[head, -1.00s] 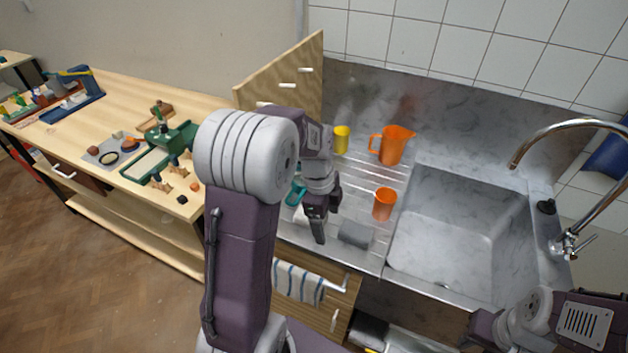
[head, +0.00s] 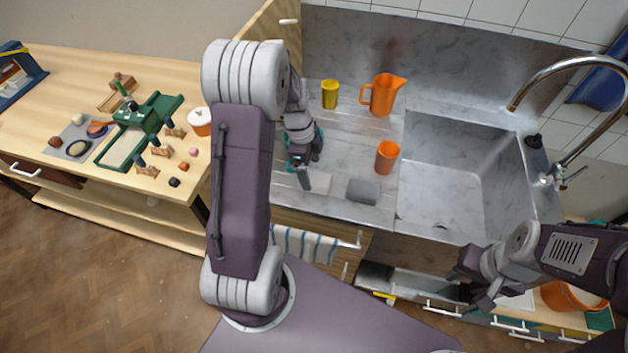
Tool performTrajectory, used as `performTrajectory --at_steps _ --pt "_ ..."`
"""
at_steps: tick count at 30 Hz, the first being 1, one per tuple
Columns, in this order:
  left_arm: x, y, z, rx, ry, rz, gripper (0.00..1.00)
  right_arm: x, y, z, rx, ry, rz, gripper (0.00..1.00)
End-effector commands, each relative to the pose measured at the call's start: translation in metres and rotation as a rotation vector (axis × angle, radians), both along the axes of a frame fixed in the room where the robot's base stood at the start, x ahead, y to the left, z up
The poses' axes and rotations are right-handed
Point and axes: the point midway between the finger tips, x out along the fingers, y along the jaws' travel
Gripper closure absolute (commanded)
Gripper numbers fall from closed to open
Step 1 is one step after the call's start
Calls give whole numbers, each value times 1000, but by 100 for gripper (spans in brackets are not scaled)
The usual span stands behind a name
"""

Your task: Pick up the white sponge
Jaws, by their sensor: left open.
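The white sponge (head: 321,183) lies flat on the steel drainer at the left of the sink, near its front edge. It is partly hidden by my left gripper (head: 304,181). My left gripper is open, points down, and is just above and at the left side of the sponge in the picture. Whether a finger touches the sponge cannot be told. My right gripper (head: 482,285) is low at the right, in front of the sink cabinet and far from the sponge; its jaw opening is unclear.
A grey block (head: 362,191) lies just right of the sponge. An orange cup (head: 387,157), an orange jug (head: 383,95) and a yellow cup (head: 330,94) stand behind. A teal item (head: 290,165) is partly hidden by my gripper. The sink basin (head: 440,195) is empty.

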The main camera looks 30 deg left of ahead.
Motion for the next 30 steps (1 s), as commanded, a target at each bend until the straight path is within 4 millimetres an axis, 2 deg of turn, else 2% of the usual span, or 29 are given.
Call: performTrajectory --at_steps 2,9,12,17,18,24,25,30 --pt "0 -1 -3 0 2 -1 18 0 0 1 0 0 0 64" --pt "5 -9 -43 -2 4 -1 18 0 0 6 0 0 0 64" --pt "6 -10 -50 0 1 -1 18 0 0 7 0 0 0 64" --pt "6 -10 -51 0 0 -1 18 0 0 6 0 0 0 64" --pt "6 -10 -51 0 0 -1 21 0 0 6 0 0 0 64" --pt "6 -10 -50 0 0 -1 77 0 0 6 0 0 0 64" --pt "6 -10 -50 0 0 -1 82 0 0 6 0 0 0 64" --pt "6 -10 -50 0 -1 -1 82 0 0 6 0 0 0 64"
